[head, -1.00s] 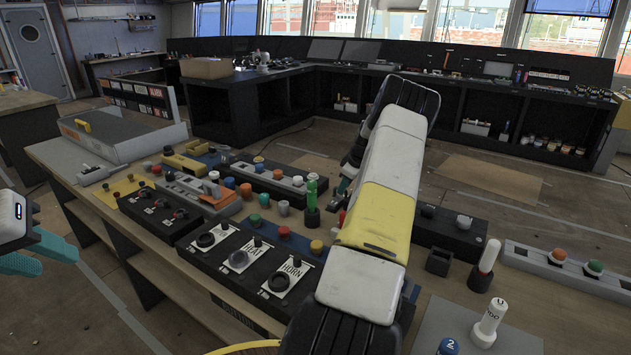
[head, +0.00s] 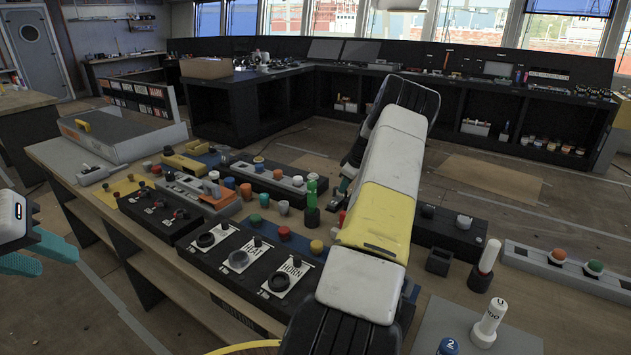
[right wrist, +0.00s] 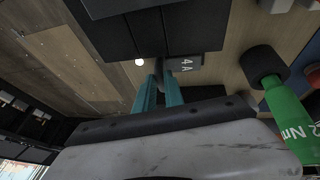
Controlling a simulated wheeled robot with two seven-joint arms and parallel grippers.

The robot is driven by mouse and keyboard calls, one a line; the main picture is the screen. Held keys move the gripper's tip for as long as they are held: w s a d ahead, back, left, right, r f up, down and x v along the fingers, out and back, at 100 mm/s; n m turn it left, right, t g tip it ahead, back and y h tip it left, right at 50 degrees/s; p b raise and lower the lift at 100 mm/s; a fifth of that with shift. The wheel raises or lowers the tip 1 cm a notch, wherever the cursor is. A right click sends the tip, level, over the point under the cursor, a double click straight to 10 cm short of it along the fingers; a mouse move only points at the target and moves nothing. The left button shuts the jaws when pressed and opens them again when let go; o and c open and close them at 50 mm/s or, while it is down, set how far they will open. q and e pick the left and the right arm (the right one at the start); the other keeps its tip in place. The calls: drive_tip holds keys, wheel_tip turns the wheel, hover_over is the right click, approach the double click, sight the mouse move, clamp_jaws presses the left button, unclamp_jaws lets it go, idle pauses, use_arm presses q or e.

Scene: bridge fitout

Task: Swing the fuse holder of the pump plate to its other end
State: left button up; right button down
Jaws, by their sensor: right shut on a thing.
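My right arm crosses the middle of the head view, and its gripper (head: 344,186) is mostly hidden behind the forearm. In the right wrist view the teal fingers (right wrist: 160,88) are closed together on a small grey piece beside a dark grey block marked "4 A" (right wrist: 186,65). This looks like the fuse holder, on the edge of a black plate (right wrist: 130,38), seemingly the pump plate. The fingers hide most of the gripped part, so its exact angle cannot be told. My left gripper (head: 40,252) is at the left edge, its teal fingers apart and empty, away from the bench.
A green-handled tool marked "Nm" (right wrist: 288,118) stands close to the right gripper; its green handle also shows in the head view (head: 312,190). Black button panels (head: 250,262) and several coloured knobs crowd the bench. A white-handled stamp (head: 489,258) stands at right.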

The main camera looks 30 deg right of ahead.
drive_tip(key=shift+r, duration=0.2)
idle(0.6)
drive_tip(key=shift+s+a+r+n+t+h, duration=0.1)
drive_tip(key=shift+s+a+n+t+h, duration=0.25)
drive_tip(key=shift+s+a+h, duration=0.85)
drive_tip(key=shift+s+a+r+n+t+h, duration=0.1)
drive_tip(key=shift+s+a+t+h, duration=0.45)
drive_tip(key=shift+a, duration=1.25)
drive_tip(key=shift+s+a+r+n+t+h, duration=0.1)
drive_tip(key=shift+s+a+n+t+h, duration=0.35)
drive_tip(key=shift+a, duration=1.05)
drive_tip(key=shift+s+a+f+h, duration=0.3)
drive_tip(key=shift+s+a+f, duration=0.1)
drive_tip(key=shift+s+a, duration=0.1)
drive_tip(key=shift+a, duration=0.15)
drive_tip(key=c, duration=1.5)
unclamp_jaws()
drive_tip(key=shift+o, duration=0.2)
